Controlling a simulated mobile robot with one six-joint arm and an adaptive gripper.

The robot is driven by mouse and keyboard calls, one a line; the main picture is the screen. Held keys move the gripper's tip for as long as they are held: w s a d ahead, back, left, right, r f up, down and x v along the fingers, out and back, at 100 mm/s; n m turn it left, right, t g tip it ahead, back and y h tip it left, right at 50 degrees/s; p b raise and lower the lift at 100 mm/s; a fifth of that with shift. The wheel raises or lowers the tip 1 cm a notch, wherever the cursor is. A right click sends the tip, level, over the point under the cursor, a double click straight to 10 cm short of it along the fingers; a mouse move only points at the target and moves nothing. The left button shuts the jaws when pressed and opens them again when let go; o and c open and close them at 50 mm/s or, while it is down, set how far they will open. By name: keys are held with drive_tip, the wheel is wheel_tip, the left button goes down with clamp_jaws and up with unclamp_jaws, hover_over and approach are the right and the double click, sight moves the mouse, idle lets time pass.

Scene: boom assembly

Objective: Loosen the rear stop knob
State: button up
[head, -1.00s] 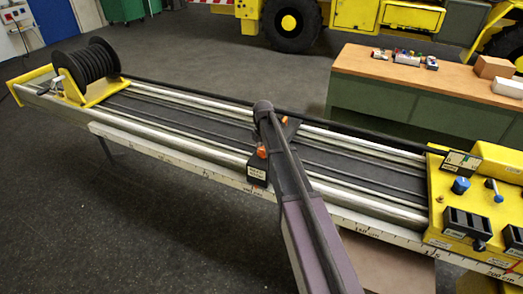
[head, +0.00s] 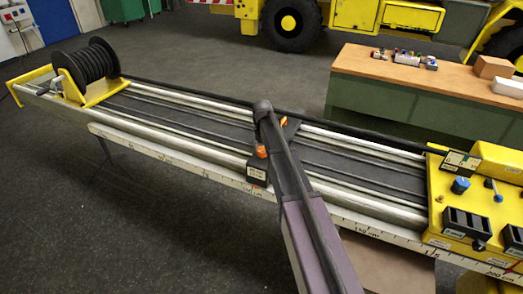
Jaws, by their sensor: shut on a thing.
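The rear stop is a black block with a white label (head: 256,172) on the boom's near rail, around the middle of the head view. Orange parts show at both sides of my arm, one near the block (head: 262,152) and one farther back (head: 284,121). I cannot tell which of them belongs to the stop knob. My gripper (head: 274,143) is down at the stop, largely covered by my dark arm. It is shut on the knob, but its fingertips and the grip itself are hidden.
The long boom (head: 180,122) carries a black hose reel (head: 90,62) at its left end. A yellow control panel (head: 446,205) with knobs and levers is at right. A white ruler strip (head: 200,172) runs along the near edge. A workbench (head: 440,75) stands behind. Dark floor is clear in front.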

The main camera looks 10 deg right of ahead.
drive_tip(key=shift+w+n, duration=0.25)
drive_tip(key=shift+n, duration=0.05)
drive_tip(key=o, duration=1.1)
drive_tip(key=shift+f, duration=0.1)
drive_tip(key=shift+c, duration=0.2)
drive_tip(key=shift+s, duration=0.1)
